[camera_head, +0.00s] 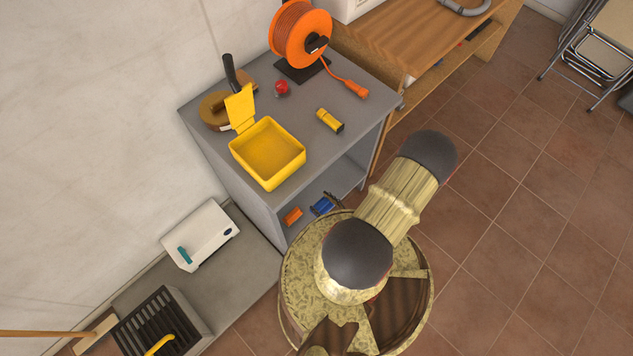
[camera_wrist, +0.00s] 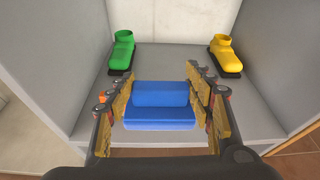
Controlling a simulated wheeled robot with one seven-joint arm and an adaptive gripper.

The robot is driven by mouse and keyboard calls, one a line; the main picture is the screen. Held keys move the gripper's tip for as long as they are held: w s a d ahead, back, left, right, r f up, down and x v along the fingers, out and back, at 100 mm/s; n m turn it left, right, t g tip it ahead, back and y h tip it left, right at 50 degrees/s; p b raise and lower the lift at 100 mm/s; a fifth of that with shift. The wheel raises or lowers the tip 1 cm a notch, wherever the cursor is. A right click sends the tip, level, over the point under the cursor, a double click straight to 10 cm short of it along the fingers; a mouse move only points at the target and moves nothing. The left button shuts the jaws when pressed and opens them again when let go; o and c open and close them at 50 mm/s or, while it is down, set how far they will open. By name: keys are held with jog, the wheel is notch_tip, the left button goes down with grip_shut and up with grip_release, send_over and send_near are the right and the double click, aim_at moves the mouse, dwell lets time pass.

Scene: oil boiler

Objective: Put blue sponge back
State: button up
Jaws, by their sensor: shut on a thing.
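The blue sponge (camera_wrist: 160,94) is between the two fingers of my gripper (camera_wrist: 160,105) in the wrist view. It shows as a blue block with a top face and a front face. My gripper is shut on it, one finger on each side. The sponge is at the lower shelf (camera_wrist: 160,59) of the grey cabinet; I cannot tell whether it rests on the shelf. In the head view a blue piece (camera_head: 322,206) shows at the lower shelf, and my arm hides most of the gripper.
A green shoe-shaped object (camera_wrist: 122,52) and a yellow one (camera_wrist: 225,55) stand at the back left and right of the shelf. Grey side walls flank it. An open yellow box (camera_head: 267,153), a flashlight (camera_head: 330,121) and an orange cable reel (camera_head: 300,33) sit on the cabinet top.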

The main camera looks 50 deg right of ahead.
jog(key=w+d+f+b, duration=0.3)
jog(key=w+f, duration=0.1)
jog(key=w+d+f+b, duration=0.3)
jog(key=w+d+f, duration=0.1)
jog(key=shift+w+d+f, duration=0.1)
jog(key=shift+d+f, duration=0.1)
jog(key=f+b, duration=0.1)
jog(key=f, duration=0.1)
jog(key=f+b, duration=0.1)
jog(key=shift+w+d+f+b, duration=0.15)
jog(key=shift+w+f+b, duration=0.05)
jog(key=shift+f+b, duration=0.2)
jog(key=shift+r, duration=0.15)
jog(key=o, duration=1.4)
jog(key=shift+c, duration=0.2)
